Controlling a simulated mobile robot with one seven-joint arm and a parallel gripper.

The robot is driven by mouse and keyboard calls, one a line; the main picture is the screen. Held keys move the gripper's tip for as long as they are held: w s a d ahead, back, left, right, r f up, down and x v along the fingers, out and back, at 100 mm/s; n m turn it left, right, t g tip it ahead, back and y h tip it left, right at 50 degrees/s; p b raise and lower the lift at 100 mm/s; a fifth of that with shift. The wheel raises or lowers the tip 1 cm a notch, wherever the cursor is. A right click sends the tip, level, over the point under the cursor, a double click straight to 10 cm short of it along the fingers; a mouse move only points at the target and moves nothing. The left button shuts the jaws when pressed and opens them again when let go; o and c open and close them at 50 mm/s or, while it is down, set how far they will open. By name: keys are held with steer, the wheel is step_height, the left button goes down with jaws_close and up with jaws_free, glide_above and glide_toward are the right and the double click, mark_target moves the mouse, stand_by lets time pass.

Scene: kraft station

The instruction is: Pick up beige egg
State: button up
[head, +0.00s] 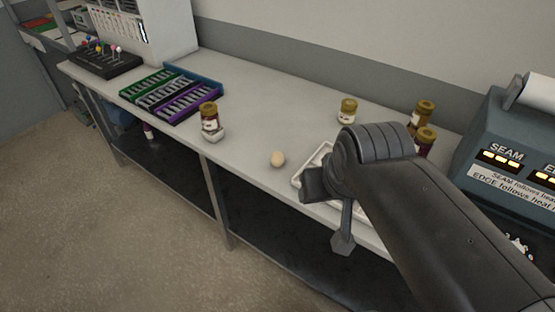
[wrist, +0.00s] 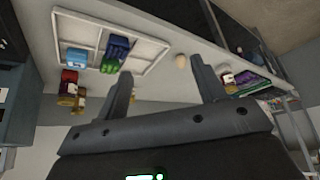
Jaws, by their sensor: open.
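The beige egg (head: 277,158) lies on the grey bench top near its front edge, just left of a white tray. It also shows in the wrist view (wrist: 182,61), beyond the gap between my fingers and nearer the right finger. My gripper (wrist: 158,80) is open and empty in the wrist view. In the head view my gripper (head: 325,215) is partly hidden by my own arm, to the right of the egg and by the bench's front edge. The egg is apart from the fingers.
The white tray (head: 301,176) is partly behind my arm; the wrist view shows blue and green items in it. Jars stand behind it, including a gold-lidded one (head: 347,111). Another jar (head: 209,117) stands left of the egg. Coloured racks (head: 165,92) lie farther left. The bench behind the egg is clear.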

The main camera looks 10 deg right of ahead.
steer(key=g, duration=0.6)
glide_above(277, 152)
steer(key=f, duration=0.9)
steer(key=shift+a+f, duration=0.25)
steer(key=shift+a, duration=0.1)
steer(key=shift+w+f, duration=0.1)
steer(key=shift+f, duration=0.15)
step_height(277, 152, down, 5)
steer(key=shift+f, duration=0.2)
steer(key=shift+d+f, duration=0.2)
steer(key=shift+f, duration=1.15)
steer(key=shift+d+f, duration=0.2)
steer(key=shift+f, duration=1.15)
steer(key=shift+c, duration=0.2)
